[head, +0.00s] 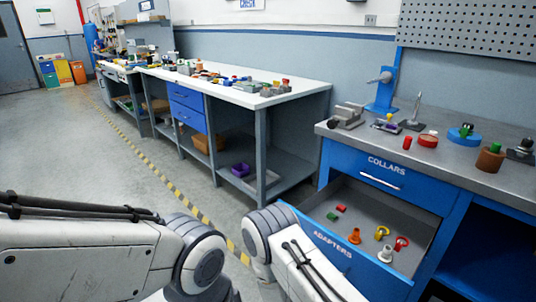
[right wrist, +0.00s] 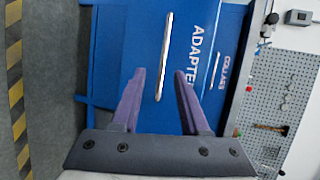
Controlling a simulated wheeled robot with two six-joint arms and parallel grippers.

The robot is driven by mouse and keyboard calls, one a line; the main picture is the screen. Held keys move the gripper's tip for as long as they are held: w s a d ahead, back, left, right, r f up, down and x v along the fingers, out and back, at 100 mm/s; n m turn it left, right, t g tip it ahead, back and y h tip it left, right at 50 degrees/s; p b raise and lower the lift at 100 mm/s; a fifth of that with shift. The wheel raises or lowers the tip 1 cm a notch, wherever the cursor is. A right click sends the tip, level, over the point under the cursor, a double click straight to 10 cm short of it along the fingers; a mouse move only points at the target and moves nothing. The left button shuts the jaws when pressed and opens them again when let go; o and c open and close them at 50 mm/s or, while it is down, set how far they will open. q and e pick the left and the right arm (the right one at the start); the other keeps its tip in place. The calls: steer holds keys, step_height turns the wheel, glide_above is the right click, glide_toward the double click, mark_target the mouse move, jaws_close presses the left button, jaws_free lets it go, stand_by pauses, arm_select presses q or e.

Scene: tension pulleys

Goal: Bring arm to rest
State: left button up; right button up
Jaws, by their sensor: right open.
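My right gripper (right wrist: 158,98) shows in the right wrist view with its two purple fingers apart and nothing between them. Beyond the fingers is the blue front of the drawer marked ADAPTERS (right wrist: 135,60), with its bar handle (right wrist: 164,55); the fingers appear apart from the handle, though the depth is hard to judge. In the head view the adapters drawer (head: 325,248) stands open with several small coloured parts inside. Parts of both my arms show low in the head view, but neither gripper shows there.
A closed drawer marked COLLARS (head: 388,172) is above the open one. The grey bench top (head: 460,172) carries a vise (head: 347,116), a blue press (head: 384,90) and several coloured parts. A long white workbench (head: 240,95) stands behind. Floor at the left is clear.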

steer(key=a+r+n+g+y, duration=0.3)
steer(key=r+n+g+y, duration=0.3)
steer(key=r+n, duration=0.5)
steer(key=s+d+r+n+g, duration=0.2)
steer(key=s+r+n, duration=0.2)
steer(key=s+n, duration=0.2)
steer(key=s+d+r+n+g, duration=0.2)
steer(key=s+r+n+g, duration=0.15)
steer(key=s+n, duration=0.3)
steer(key=s+a+r+n+g+y, duration=0.1)
steer(key=s+a+r+n, duration=0.25)
steer(key=s+a, duration=0.35)
steer(key=s+a+r+n+g+y, duration=0.1)
steer(key=s+a+r+n, duration=0.1)
steer(key=s+a+n, duration=0.35)
arm_select(q)
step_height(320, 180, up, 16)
steer(key=p, duration=1.5)
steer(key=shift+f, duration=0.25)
arm_select(e)
step_height(320, 180, up, 16)
steer(key=s+m, duration=0.1)
steer(key=shift+s+a, duration=0.25)
steer(key=shift+a, duration=0.05)
